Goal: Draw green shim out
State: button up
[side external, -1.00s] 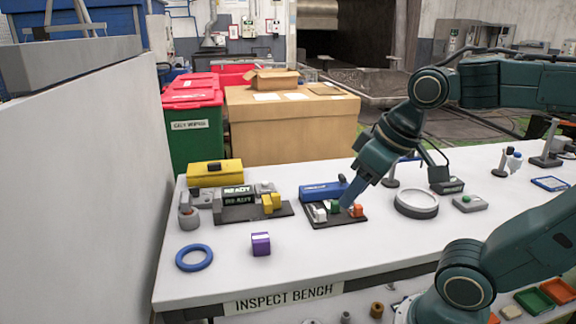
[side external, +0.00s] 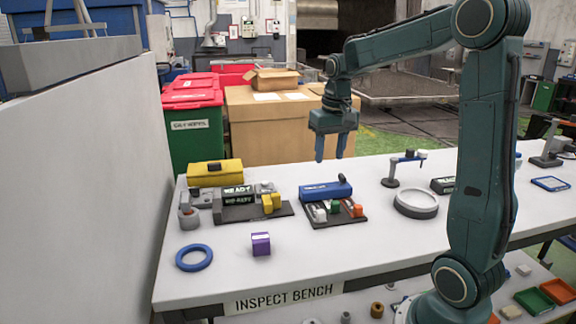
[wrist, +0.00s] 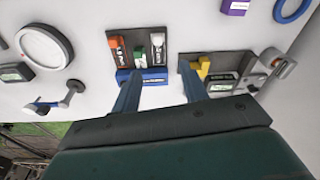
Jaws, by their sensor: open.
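The green shim (side external: 334,207) sits in a dark tray (side external: 316,226) on the bench, between a white block (side external: 319,213) and an orange block (side external: 357,210). In the wrist view the green shim (wrist: 139,58) shows between the orange (wrist: 115,44) and white blocks, in front of the blue bar. My gripper (side external: 331,157) is raised above and behind the tray, pointing down, with its blue fingers apart and nothing between them. In the wrist view the fingers (wrist: 163,92) are spread wide, one near the blue bar's end.
A blue case (side external: 326,190) lies along the tray's back edge. A round grey dish (side external: 416,204) stands right. The bench front is mostly clear.

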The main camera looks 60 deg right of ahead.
jog(key=m+g, duration=0.1)
jog(key=m, duration=0.1)
send_over(336, 202)
notch_tip(336, 202, down, 5)
jog(key=shift+y, duration=0.4)
jog(key=shift+f, duration=0.1)
notch_tip(336, 202, down, 14)
jog(key=shift+r, duration=0.15)
grip_shut()
